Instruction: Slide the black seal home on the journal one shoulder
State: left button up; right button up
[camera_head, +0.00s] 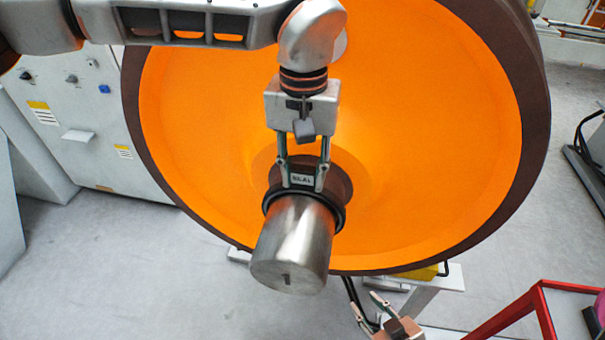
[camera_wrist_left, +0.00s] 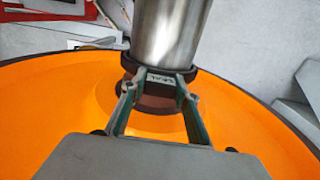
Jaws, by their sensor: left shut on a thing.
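The steel journal (camera_head: 293,246) sticks out from the middle of the orange wheel (camera_head: 430,130), toward the lower part of the head view; it also shows in the wrist view (camera_wrist_left: 168,32). The black seal (camera_head: 339,216) is a ring around the journal at its inner end, close to the dark brown shoulder (camera_head: 340,182). Its tab reads "SEAL" (camera_wrist_left: 160,78). My left gripper (camera_head: 303,188) is shut on this tab from above. Any gap between seal and shoulder is hard to tell. My right gripper (camera_head: 367,303) is empty below the wheel, fingers apart.
A grey cabinet (camera_head: 75,125) with knobs stands at the left. A red frame (camera_head: 540,310) is at the lower right, and a pale stand (camera_head: 430,290) lies under the wheel. Grey floor (camera_head: 130,270) is clear at the lower left.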

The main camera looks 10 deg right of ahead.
pick_arm(q)
jog(key=shift+w+d, duration=0.2)
jog(key=shift+w, duration=0.3)
jog(key=shift+w+d, duration=0.15)
jog(key=shift+w, duration=0.35)
jog(key=o, duration=1.3)
jog(key=shift+c, duration=0.2)
notch_tip(320, 180, up, 12)
